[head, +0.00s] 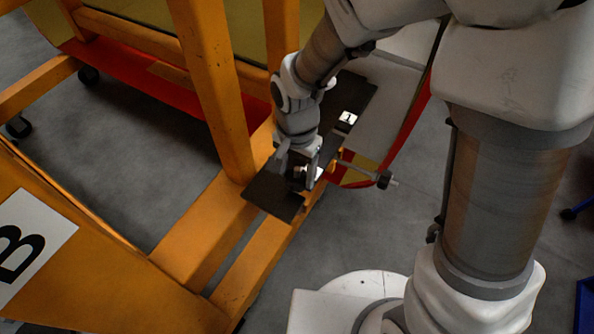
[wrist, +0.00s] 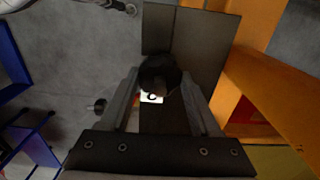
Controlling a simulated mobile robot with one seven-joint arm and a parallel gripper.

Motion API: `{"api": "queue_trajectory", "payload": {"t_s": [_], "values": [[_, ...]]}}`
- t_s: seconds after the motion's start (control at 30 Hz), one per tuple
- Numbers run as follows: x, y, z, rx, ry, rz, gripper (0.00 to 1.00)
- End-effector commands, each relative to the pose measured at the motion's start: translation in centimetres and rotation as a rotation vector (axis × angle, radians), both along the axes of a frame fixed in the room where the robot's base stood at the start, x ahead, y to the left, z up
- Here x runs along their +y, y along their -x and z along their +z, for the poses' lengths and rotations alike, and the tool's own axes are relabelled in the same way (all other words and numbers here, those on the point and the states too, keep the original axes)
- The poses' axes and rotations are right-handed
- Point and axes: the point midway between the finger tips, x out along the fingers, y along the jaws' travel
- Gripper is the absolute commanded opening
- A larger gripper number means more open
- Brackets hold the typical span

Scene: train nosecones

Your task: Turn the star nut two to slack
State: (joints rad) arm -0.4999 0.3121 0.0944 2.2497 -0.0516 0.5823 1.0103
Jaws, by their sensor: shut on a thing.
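My gripper (head: 297,172) points down at a dark plate (head: 270,196) on the orange frame. In the wrist view its fingers (wrist: 160,80) are shut on a dark round star nut (wrist: 159,68), one finger on either side. A white label (wrist: 151,98) with a dark character lies right beside the nut, partly covered by it; I cannot read the character surely. In the head view the nut is mostly hidden by the fingers, and a white label (head: 319,174) shows next to them.
A second white label (head: 348,118) lies farther up the plate. A rod with a grey knob (head: 384,180) sticks out to the right of the plate. Orange beams (head: 212,85) rise close on the left. A panel marked B (head: 30,235) stands at lower left. Grey floor lies around.

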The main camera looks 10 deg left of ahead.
Motion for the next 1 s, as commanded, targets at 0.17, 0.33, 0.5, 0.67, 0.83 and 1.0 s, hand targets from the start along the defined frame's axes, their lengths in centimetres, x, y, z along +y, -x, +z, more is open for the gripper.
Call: {"api": "queue_trajectory", "payload": {"t_s": [0.17,0.33,0.5,0.67,0.83,1.0], "values": [[0.0,0.0,0.1,-0.001,-0.001,0.003,0.72],[0.0,0.0,0.0,-0.001,-0.001,0.002,0.94],[0.0,0.0,0.0,-0.001,0.000,0.001,0.94],[0.1,-0.1,0.5,-0.003,-0.001,0.000,0.94],[0.1,-0.2,2.8,-0.007,-0.004,0.000,0.94],[0.1,-0.2,6.8,-0.008,-0.004,0.000,0.94]]}}
